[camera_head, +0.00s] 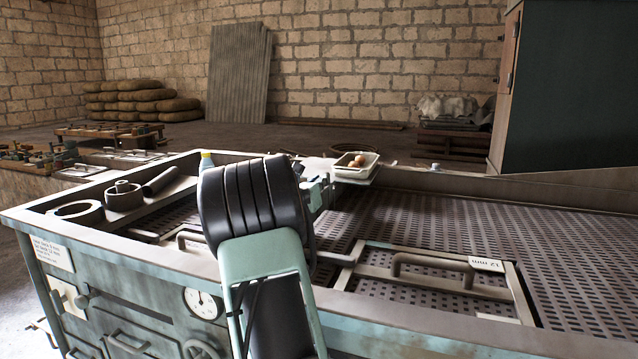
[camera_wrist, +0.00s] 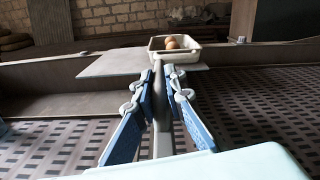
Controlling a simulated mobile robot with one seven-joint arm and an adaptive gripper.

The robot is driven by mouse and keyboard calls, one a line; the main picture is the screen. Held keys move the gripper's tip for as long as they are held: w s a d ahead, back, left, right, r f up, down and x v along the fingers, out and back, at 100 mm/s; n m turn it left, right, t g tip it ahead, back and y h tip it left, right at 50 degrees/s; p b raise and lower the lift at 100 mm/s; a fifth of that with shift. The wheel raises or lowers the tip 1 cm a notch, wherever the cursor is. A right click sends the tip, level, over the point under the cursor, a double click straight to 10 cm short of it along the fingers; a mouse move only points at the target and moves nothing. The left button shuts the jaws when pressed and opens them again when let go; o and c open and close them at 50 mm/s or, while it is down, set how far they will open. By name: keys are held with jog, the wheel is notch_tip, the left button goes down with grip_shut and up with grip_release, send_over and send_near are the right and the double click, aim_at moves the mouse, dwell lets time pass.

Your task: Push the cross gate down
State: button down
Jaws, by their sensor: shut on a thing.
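In the wrist view, my gripper (camera_wrist: 161,82) has its two blue fingers closed on a narrow grey upright bar (camera_wrist: 162,142). The bar runs between the fingers, and its top end shows just beyond the fingertips. It may be part of the cross gate, but I cannot tell for certain. Behind it, a pale flat plate (camera_wrist: 115,64) lies by the low wall. In the head view, my gripper (camera_head: 322,180) is partly hidden behind my dark wrist, above the perforated deck, and the bar's shape is not clear there.
A white tray (camera_head: 356,160) with brown egg-like items sits just beyond my gripper. A framed screen with a handle, marked 12 mm (camera_head: 430,271), lies on the perforated deck (camera_head: 480,225) at right. A dark cabinet (camera_head: 570,90) stands at right.

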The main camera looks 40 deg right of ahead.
jog(key=shift+f, duration=0.2)
jog(key=c, duration=2)
grip_release()
jog(key=shift+o, duration=0.2)
jog(key=v, duration=1.2)
